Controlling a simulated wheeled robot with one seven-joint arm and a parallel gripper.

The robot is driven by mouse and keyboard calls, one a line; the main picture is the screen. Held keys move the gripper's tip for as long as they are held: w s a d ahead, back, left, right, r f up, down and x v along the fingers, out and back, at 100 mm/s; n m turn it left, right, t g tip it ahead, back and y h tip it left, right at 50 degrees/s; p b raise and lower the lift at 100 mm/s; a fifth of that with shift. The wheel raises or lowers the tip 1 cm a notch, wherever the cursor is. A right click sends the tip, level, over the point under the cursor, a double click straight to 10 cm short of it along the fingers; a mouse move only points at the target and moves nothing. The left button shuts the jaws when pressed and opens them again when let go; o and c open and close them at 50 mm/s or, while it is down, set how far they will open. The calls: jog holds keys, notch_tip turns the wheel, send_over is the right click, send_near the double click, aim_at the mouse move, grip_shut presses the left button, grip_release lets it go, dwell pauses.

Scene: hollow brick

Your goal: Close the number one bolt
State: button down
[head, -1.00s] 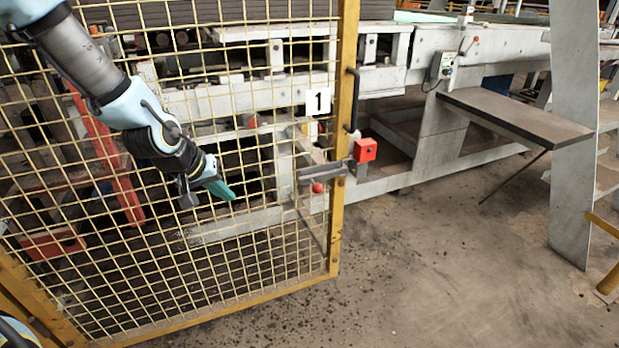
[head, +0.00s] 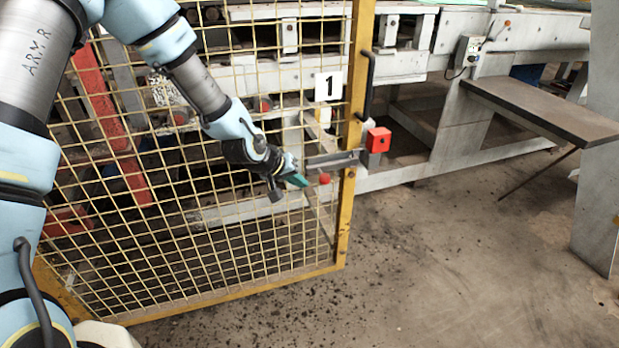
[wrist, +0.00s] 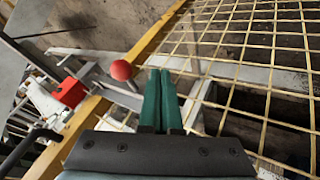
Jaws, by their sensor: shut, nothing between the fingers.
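The yellow mesh gate with the number 1 sign (head: 328,86) stands in front of me in the head view. Its bolt (head: 331,160) is a grey bar at the gate's right post, with a red ball knob (head: 325,178) just below it. The knob also shows in the wrist view (wrist: 121,70). My gripper (head: 300,181) is shut and empty, close to the left of the knob in the head view. In the wrist view its green fingertips (wrist: 160,72) are together, just right of the knob; I cannot tell whether they touch it.
A red box (head: 378,140) sits right of the gate post, beside the bolt's end; it also shows in the wrist view (wrist: 70,92). A black handle (head: 369,84) is on the post above. Grey machinery stands behind; the floor at right is clear.

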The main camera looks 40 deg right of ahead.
jog(key=shift+s+d+r, duration=0.2)
jog(key=shift+s+d, duration=0.2)
jog(key=shift+d, duration=0.15)
jog(key=shift+s+d+r, duration=0.2)
jog(key=shift+s+d, duration=0.15)
jog(key=shift+d, duration=0.2)
jog(key=d, duration=0.1)
jog(key=s+d, duration=0.1)
jog(key=d, duration=0.1)
jog(key=d+b, duration=0.1)
jog(key=shift+s+d, duration=0.4)
jog(key=shift+d, duration=0.1)
jog(key=shift+s+r, duration=0.1)
